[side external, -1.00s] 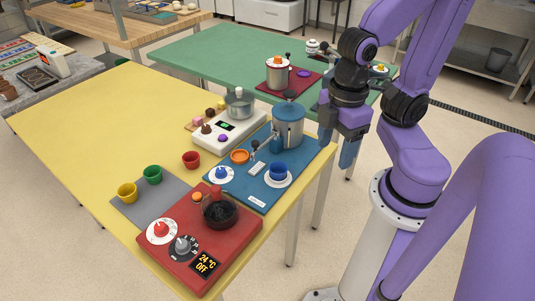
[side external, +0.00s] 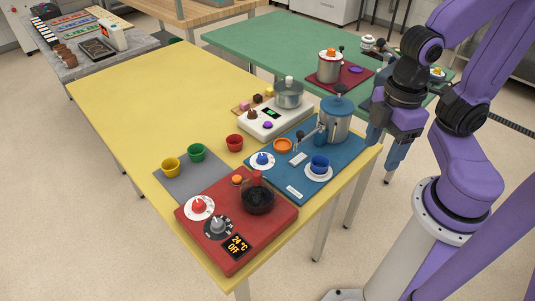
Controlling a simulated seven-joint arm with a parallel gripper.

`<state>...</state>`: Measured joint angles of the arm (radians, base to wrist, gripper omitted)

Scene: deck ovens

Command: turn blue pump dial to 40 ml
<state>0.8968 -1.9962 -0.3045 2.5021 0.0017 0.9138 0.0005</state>
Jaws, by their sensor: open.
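The blue pump dial (side external: 262,160) is a blue knob on a round white scale, at the left part of a blue board (side external: 335,172). Its scale marks are too small to read.
A red hotplate (side external: 272,222) with a dark pot is in front. A white scale (side external: 262,130) is behind. Red, green and yellow cups stand left. The yellow table's far left is clear.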

